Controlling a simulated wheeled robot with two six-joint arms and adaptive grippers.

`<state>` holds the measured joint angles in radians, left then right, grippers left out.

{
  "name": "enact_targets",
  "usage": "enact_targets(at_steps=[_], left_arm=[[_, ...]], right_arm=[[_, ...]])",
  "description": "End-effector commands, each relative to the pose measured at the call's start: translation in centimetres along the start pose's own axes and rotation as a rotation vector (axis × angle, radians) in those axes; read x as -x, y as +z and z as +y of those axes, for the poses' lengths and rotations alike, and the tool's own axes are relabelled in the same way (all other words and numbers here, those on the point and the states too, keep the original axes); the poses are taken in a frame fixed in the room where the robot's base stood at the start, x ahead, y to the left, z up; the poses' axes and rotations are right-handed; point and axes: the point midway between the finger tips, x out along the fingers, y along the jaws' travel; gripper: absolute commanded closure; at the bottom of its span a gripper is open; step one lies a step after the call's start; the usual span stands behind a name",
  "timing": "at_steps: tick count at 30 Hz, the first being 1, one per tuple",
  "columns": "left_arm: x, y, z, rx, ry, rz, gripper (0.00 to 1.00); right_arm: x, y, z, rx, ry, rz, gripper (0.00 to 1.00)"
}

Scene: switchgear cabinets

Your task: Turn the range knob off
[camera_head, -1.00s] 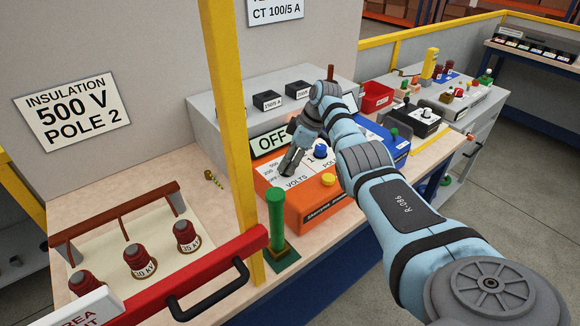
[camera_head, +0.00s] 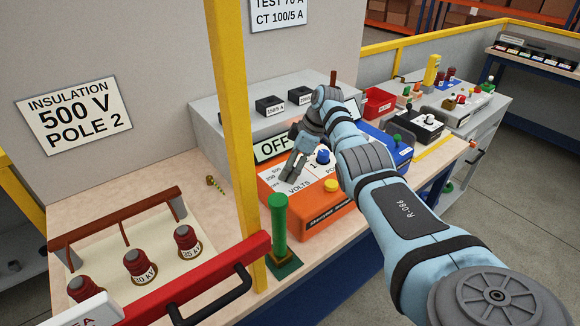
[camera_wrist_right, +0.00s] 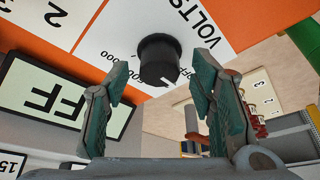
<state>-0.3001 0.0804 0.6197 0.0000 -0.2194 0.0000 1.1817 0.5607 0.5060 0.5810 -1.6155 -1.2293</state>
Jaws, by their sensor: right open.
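The orange tester (camera_head: 325,215) stands on the bench with a white faceplate marked VOLTS and POLE. Its black range knob (camera_wrist_right: 158,60) shows in the right wrist view, with printed range marks and part of an OFF mark around its dial. I cannot tell the knob's pointer direction surely. My left gripper is out of view.
An OFF display (camera_head: 273,147) stands just behind the tester. A blue knob (camera_head: 323,157) and yellow button (camera_head: 328,182) sit on the tester. A green post (camera_head: 279,228), yellow upright (camera_head: 238,150) and red barrier (camera_head: 205,275) are in front. A blue device (camera_head: 390,148) is right.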

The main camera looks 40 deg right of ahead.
Motion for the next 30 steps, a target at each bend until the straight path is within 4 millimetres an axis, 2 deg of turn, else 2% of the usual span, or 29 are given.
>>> enact_targets(at_steps=[5, 12, 16, 20, 30], left_arm=[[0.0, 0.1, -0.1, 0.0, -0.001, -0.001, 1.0], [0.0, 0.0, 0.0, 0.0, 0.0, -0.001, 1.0], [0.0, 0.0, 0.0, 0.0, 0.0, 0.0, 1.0], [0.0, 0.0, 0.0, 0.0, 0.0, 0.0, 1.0], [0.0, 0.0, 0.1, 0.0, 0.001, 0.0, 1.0]], right_arm=[[1.7, -0.1, 0.1, 0.001, 0.004, 0.001, 0.49], [8.2, -0.3, 0.1, 0.002, 0.004, 0.001, 0.49], [10.8, -0.4, 0.0, 0.002, 0.001, 0.001, 0.49], [11.8, -0.3, 0.0, 0.001, -0.001, -0.001, 0.49], [11.8, -0.3, 0.0, 0.002, -0.002, -0.002, 0.49]])
